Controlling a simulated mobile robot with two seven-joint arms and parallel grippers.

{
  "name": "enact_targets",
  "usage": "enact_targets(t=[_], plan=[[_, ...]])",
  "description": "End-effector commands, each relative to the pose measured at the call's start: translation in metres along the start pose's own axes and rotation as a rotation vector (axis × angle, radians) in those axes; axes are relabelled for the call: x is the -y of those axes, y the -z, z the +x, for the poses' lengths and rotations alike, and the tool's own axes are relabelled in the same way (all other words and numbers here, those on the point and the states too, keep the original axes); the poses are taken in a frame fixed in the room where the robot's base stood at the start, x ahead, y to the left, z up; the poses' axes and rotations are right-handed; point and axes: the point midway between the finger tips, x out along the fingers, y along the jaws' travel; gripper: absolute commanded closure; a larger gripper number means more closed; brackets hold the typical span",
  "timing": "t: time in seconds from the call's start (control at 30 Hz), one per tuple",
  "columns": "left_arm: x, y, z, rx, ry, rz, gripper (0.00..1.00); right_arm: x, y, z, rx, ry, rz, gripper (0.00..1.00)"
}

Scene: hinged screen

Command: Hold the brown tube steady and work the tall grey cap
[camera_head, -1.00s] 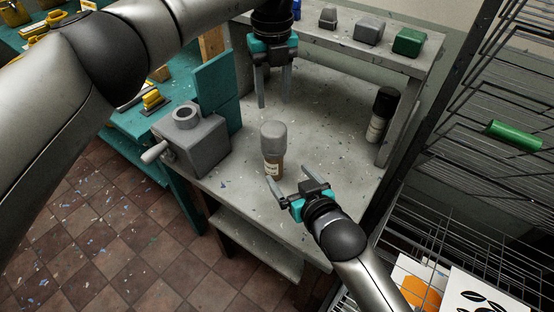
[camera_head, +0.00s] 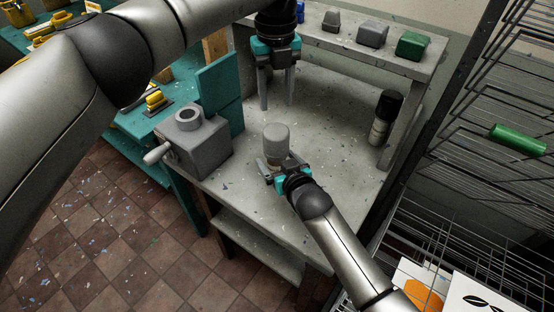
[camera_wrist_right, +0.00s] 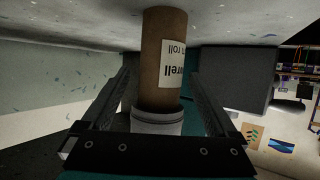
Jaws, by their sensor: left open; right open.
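The tall grey cap (camera_head: 276,140) sits on top of the upright brown tube on the grey bench. In the head view the tube is mostly hidden behind my right gripper (camera_head: 280,166). In the right wrist view the brown tube (camera_wrist_right: 163,45), with a white printed label, and the grey cap (camera_wrist_right: 157,123) appear upside down between my right fingers. Those fingers are open, one on each side, with gaps visible beside the tube. My left gripper (camera_head: 278,103) hangs fingers down, open and empty, behind and above the cap.
A grey box with a side handle (camera_head: 195,145) stands left of the tube. A black-capped bottle (camera_head: 381,118) stands at the right by the shelf leg. Several blocks line the raised shelf (camera_head: 335,44). A wire rack (camera_head: 480,180) borders the right. The bench between is clear.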

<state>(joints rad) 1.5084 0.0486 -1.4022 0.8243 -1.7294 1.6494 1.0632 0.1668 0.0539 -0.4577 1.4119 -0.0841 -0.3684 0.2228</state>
Motion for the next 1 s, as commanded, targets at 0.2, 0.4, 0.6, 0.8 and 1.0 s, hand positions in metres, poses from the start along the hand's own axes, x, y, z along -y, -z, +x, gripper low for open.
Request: enact_targets(t=[0.2,0.4,0.6,0.8,1.0], plan=[[0.0,0.0,0.0,0.0,0.0,0.0,0.5,0.0004,0.0001,0.0014,0.0,0.0,0.0,0.06],[0.0001,0.0,0.0,0.0,0.0,0.0,0.5,0.0002,0.0,0.0013,0.0,0.0,0.0,0.16],[0.0,0.0,0.0,0.0,0.0,0.0,0.5,0.0,-0.0002,0.0012,0.0,0.0,0.0,0.39],[0.0,0.0,0.0,0.0,0.0,0.0,0.5,0.0,-0.0003,0.0011,0.001,0.0,0.0,0.61],[0.0,0.0,0.0,0.0,0.0,0.0,0.5,-0.0001,-0.0005,0.0011,0.001,0.0,0.0,0.84]])
